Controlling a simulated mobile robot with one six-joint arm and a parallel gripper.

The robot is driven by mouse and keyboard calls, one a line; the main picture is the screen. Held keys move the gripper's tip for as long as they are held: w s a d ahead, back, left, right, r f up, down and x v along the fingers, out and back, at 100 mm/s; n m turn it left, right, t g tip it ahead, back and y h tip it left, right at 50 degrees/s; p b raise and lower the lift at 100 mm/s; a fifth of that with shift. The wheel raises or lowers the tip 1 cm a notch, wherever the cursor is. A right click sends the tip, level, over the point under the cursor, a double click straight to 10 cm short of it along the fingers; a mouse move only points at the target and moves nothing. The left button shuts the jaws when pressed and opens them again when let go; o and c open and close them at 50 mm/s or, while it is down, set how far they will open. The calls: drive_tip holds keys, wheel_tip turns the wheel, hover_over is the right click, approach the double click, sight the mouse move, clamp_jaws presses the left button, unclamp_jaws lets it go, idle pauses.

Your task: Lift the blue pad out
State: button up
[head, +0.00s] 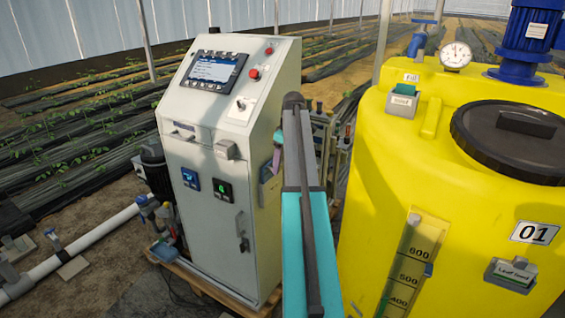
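The holder's label is small and seems to read "Used". My teal and dark grey arm reaches up the middle of the picture, left of the tank and apart from the holder. I cannot make out my gripper; the far end of the arm hides what lies beyond it.
A grey control cabinet (210,135) stands left of my arm, with a small purple item (276,160) at its right side. The yellow tank (455,215) fills the right, with a black lid (510,140), a gauge (456,56) and a "Leaf feed" holder (510,275).

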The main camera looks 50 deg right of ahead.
drive_tip(key=c, duration=1.1)
wheel_tip(320, 180, up, 13)
drive_tip(key=p, duration=0.7)
idle(1.5)
